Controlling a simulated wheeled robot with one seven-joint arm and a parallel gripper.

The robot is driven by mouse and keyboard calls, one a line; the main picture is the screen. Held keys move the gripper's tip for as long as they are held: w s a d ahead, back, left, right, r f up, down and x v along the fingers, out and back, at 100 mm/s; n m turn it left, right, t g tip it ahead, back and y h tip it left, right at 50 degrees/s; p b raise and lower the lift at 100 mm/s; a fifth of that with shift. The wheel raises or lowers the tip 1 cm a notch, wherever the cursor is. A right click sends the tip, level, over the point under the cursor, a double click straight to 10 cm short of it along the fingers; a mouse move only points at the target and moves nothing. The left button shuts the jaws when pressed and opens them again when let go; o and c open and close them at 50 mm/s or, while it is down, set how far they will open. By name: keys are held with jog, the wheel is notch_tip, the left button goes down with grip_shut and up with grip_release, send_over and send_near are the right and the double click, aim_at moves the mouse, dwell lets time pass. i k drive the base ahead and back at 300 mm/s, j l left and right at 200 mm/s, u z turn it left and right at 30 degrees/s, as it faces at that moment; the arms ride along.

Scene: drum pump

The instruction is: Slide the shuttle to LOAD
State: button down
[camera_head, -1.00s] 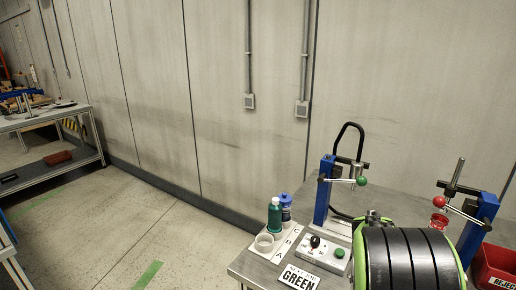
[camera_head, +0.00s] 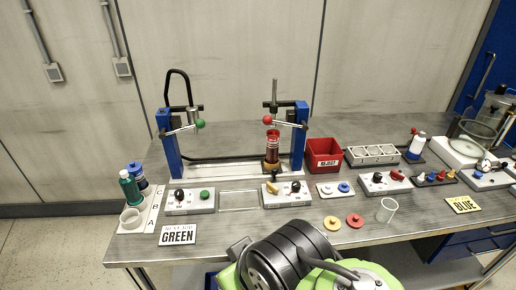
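A fixture with two blue posts stands at the back of the bench. The left post (camera_head: 171,152) carries a lever with a green knob (camera_head: 200,124), and the right post (camera_head: 299,135) carries one with a red knob (camera_head: 267,120). Under the right post's arm, a red cylinder (camera_head: 272,148) stands upright on a brass-coloured base (camera_head: 271,166), which may be the shuttle. A light track (camera_head: 225,175) runs between the posts, its left end empty. No LOAD marking is legible. My gripper is out of view; only my black and green arm shows at the bottom.
A red reject bin (camera_head: 324,154), a clear cup (camera_head: 387,210) and two discs (camera_head: 332,223) sit to the right. Bottles (camera_head: 129,188) stand at left.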

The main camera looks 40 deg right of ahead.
aim_at(276, 169)
jog(key=z, duration=1.2)
